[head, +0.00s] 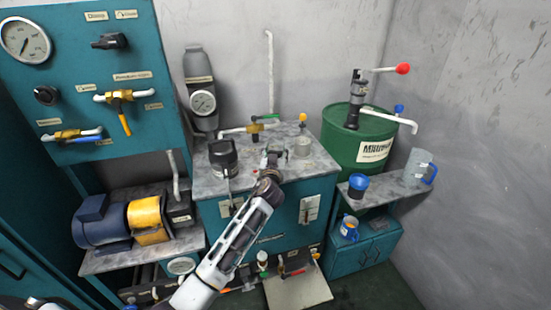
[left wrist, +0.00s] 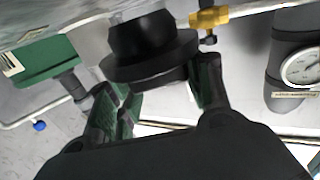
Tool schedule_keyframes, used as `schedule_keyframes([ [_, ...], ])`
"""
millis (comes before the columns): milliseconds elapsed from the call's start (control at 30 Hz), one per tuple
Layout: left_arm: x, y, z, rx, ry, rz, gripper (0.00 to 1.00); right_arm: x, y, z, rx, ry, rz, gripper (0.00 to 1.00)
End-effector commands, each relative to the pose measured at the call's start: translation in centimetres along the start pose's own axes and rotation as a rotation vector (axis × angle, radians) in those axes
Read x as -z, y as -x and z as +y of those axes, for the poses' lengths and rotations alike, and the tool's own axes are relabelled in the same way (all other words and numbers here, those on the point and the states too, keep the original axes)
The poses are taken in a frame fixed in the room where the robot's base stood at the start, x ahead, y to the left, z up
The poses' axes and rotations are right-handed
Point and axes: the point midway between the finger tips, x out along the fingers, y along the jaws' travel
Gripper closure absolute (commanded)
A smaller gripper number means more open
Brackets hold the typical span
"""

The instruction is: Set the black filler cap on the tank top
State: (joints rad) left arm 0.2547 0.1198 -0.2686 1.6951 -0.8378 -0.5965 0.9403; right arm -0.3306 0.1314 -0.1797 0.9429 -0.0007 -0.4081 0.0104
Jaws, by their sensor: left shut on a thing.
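The black filler cap (left wrist: 150,45), round with a wide flange, sits between the fingers of my left gripper (left wrist: 165,95) in the left wrist view. The gripper is shut on it. In the head view my left gripper (head: 272,153) is over the tank top (head: 318,163), and the cap is hard to make out there. I cannot tell whether the cap touches the top. A short grey cylinder (head: 302,147) stands on the top just right of the gripper.
A black fitting (head: 222,158) stands on the tank top left of the gripper. A brass valve (head: 255,129) and a grey filter with a gauge (head: 203,101) are behind. A green drum (head: 350,160) with a hand pump stands at right, beside a shelf holding a blue-lidded jar (head: 358,187).

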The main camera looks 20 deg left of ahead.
Motion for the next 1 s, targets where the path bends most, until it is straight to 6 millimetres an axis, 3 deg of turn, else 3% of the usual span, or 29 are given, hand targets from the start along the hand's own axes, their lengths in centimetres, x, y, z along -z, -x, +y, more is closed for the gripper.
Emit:
schedule_keyframes([
  [200, -2.2, 0.0, 0.0, 0.0, -0.001, -0.001, 0.75, 1.5, 0.1, -0.3, 0.003, -0.003, 0.018, 0.6],
  [367, -2.4, 0.0, 0.0, 0.0, 0.0, 0.001, 0.75, 2.4, 0.3, -0.5, 0.005, -0.005, 0.031, 0.6],
  [867, -2.6, 0.0, 0.0, -0.001, 0.0, 0.001, 0.75, 1.5, 0.0, -0.6, 0.006, -0.006, 0.013, 0.6],
  [900, -2.7, 0.0, 0.0, -0.001, 0.0, 0.0, 0.49, 1.6, 0.0, -0.6, 0.006, -0.006, 0.014, 0.6],
  [1000, -2.6, 0.0, 0.0, -0.001, 0.0, 0.0, 0.36, 1.9, 0.2, -0.6, 0.006, -0.006, 0.019, 0.6],
])
